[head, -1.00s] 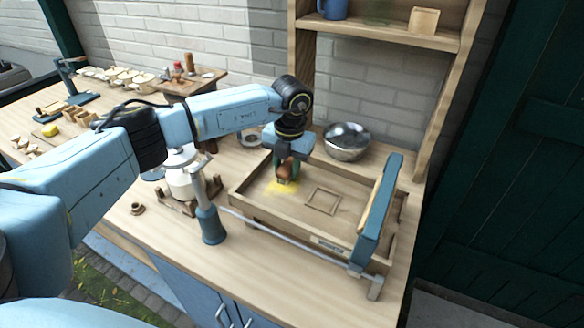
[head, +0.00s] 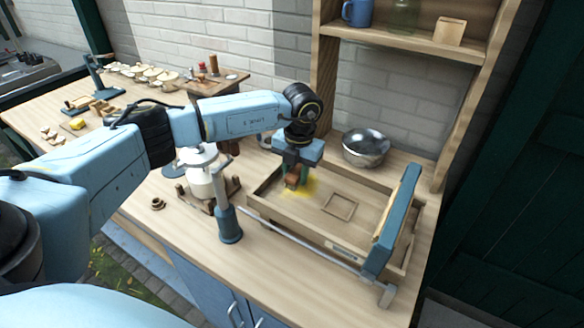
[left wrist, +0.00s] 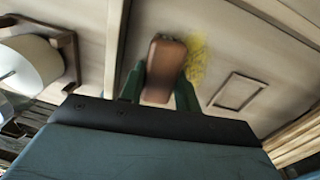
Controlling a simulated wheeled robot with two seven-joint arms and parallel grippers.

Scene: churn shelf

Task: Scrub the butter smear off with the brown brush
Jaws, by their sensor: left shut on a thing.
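My left gripper (head: 296,172) is shut on the brown brush (head: 293,181) and holds it low inside the shallow wooden tray (head: 372,232). The brush's brown back (left wrist: 163,68) fills the space between the green fingers in the left wrist view. The yellow butter smear (head: 310,187) lies on the tray floor just right of the brush. It also shows in the left wrist view (left wrist: 196,62). The brush covers or borders its left side; whether the bristles touch the floor is hidden. My right gripper is not seen.
A small square frame (head: 340,206) lies on the tray floor. A blue-ended bar frame (head: 398,222) stands along the tray's right side. A metal bowl (head: 366,148) is behind the tray, and a white jar (head: 201,178) stands left of it.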

